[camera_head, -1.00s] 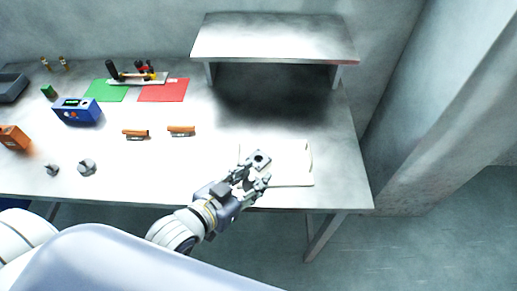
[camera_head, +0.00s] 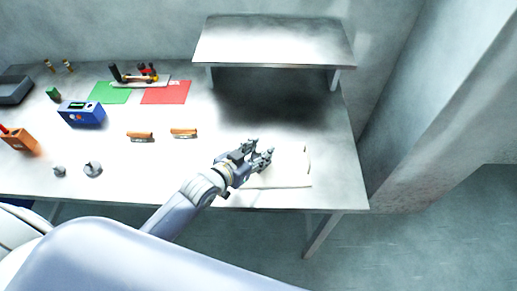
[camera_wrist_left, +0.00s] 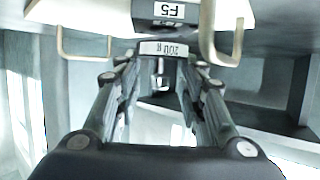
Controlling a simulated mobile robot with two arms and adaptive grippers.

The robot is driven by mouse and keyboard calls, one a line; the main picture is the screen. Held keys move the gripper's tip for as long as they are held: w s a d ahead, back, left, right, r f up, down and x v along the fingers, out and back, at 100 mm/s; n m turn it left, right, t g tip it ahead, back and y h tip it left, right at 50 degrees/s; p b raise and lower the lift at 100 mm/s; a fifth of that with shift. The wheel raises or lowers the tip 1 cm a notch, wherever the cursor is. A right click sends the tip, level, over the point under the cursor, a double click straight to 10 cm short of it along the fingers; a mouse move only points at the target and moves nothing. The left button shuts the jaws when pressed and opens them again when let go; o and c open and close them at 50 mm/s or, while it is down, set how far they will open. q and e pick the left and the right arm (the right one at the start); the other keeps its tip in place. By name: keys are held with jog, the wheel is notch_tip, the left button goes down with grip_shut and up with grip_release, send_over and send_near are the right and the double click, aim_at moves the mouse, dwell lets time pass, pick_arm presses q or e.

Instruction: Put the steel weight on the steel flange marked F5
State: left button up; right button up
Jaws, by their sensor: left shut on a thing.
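My left gripper (camera_head: 262,153) is over the white board (camera_head: 290,180) at the table's front right. It also shows in the left wrist view (camera_wrist_left: 163,65), its fingers shut on a small metal piece with a pale, upside-down label (camera_wrist_left: 163,49), which I take as the steel weight. The steel flange marked F5 (camera_wrist_left: 168,12) shows at the top of the wrist view, its label upside down, just beyond the weight. I cannot tell whether the two touch. In the head view my gripper hides the weight and the flange. My right gripper is not in view.
A raised shelf (camera_head: 275,42) stands behind the board. Two orange-topped pieces (camera_head: 140,136) (camera_head: 184,132), a blue box (camera_head: 82,113) and two small grey metal items (camera_head: 92,169) (camera_head: 60,171) lie to the left. Two tan handles (camera_wrist_left: 222,40) flank the flange.

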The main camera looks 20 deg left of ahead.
pick_arm(q)
jog(key=shift+f, duration=0.4)
jog(key=shift+f, duration=0.25)
jog(key=o, duration=1.3)
jog(key=shift+r, duration=0.15)
jog(key=v, duration=0.4)
jog(key=b+v, duration=0.1)
jog(key=v, duration=0.3)
jog(key=r+v, duration=0.1)
jog(key=v, duration=0.3)
jog(key=shift+b, duration=0.4)
